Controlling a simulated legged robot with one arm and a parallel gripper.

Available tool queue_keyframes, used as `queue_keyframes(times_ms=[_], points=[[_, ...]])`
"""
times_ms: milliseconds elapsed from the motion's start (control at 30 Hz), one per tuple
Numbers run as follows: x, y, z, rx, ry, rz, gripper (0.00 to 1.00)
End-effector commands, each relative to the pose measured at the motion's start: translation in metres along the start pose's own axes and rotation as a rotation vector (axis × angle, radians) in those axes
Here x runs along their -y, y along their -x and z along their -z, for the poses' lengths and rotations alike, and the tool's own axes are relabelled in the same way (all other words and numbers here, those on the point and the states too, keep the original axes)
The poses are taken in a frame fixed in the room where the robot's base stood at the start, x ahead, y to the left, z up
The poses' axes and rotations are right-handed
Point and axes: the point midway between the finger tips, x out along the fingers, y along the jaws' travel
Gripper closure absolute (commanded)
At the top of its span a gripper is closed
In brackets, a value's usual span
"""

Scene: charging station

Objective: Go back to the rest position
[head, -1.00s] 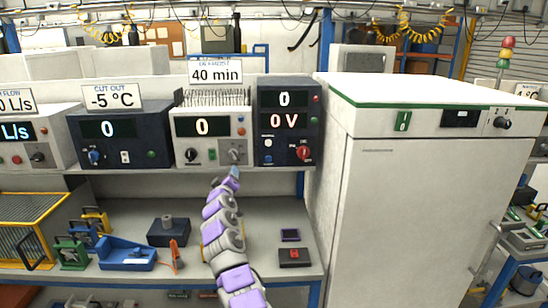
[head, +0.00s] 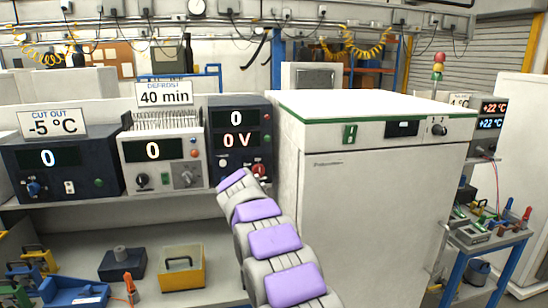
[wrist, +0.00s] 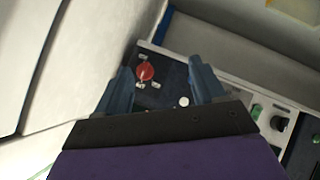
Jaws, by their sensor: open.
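My gripper (wrist: 161,70) shows in the wrist view with its two blue fingers spread apart and nothing between them. Beyond the fingers, apart from them, is the dark panel of a unit (wrist: 172,97) with a red knob (wrist: 146,72) and a white button. In the head view my lilac and grey arm rises from the bottom centre toward this dark unit (head: 241,112), which reads "0" and "0 V". The arm's last visible link is just below and left of its red knob (head: 259,170). The fingers are hidden in the head view.
A large white cabinet (head: 370,215) stands close right of the arm. Left on the shelf are the "40 min" unit (head: 163,163) and the "-5 °C" unit (head: 60,185). A yellow bin (head: 182,268) and a blue tray (head: 75,293) sit on the bench below.

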Motion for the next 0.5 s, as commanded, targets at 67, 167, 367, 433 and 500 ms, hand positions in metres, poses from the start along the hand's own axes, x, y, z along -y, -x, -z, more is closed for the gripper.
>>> queue_keyframes(times_ms=[67,167,367,433,500], points=[[-0.017,0.017,-0.023,0.058,-0.022,0.013,0.31],[-0.031,0.038,-0.053,0.132,-0.049,0.034,0.31],[-0.051,0.087,-0.120,0.278,-0.106,0.078,0.31],[-0.056,0.107,-0.145,0.329,-0.128,0.093,0.31],[-0.058,0.127,-0.170,0.378,-0.149,0.109,0.31]])
